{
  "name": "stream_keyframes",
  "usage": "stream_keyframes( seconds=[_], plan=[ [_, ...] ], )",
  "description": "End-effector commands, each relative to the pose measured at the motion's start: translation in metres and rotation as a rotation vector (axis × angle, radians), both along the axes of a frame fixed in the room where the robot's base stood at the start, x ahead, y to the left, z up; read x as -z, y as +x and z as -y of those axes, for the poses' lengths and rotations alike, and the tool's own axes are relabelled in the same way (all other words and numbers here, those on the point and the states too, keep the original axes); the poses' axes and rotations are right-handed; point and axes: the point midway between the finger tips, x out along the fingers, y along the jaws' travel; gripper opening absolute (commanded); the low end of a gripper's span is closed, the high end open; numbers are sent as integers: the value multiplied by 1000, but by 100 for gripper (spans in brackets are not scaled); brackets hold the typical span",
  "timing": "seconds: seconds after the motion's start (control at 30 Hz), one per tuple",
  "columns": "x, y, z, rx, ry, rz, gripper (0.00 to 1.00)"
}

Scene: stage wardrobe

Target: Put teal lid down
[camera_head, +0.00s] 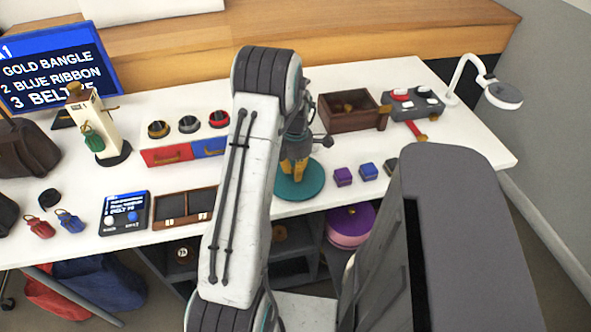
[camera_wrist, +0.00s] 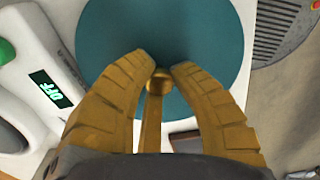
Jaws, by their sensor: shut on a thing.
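The teal lid (camera_head: 312,187) is a flat round disc below my gripper (camera_head: 296,172), near the front edge of the white table. In the wrist view the teal lid (camera_wrist: 160,28) fills the upper middle, with a small gold knob (camera_wrist: 158,84) standing from it. My gripper's two yellow ribbed fingers (camera_wrist: 160,72) close around this knob. I cannot tell whether the lid touches the table or hangs just above it. My arm hides part of the area left of the lid.
A two-part wooden tray (camera_head: 168,222) lies to the left. Round purple and pink boxes (camera_head: 350,228) sit below the table edge.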

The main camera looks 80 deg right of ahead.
Motion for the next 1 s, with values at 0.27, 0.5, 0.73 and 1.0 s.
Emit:
stream_keyframes(
  seconds=[0.27,0.5,0.73,1.0],
  plan=[
    [5,0,0,0,0,0,0],
    [4,0,0,0,0,0,41],
    [3,0,0,0,0,0,44],
    [-12,0,1,0,-3,0,44]
  ],
)
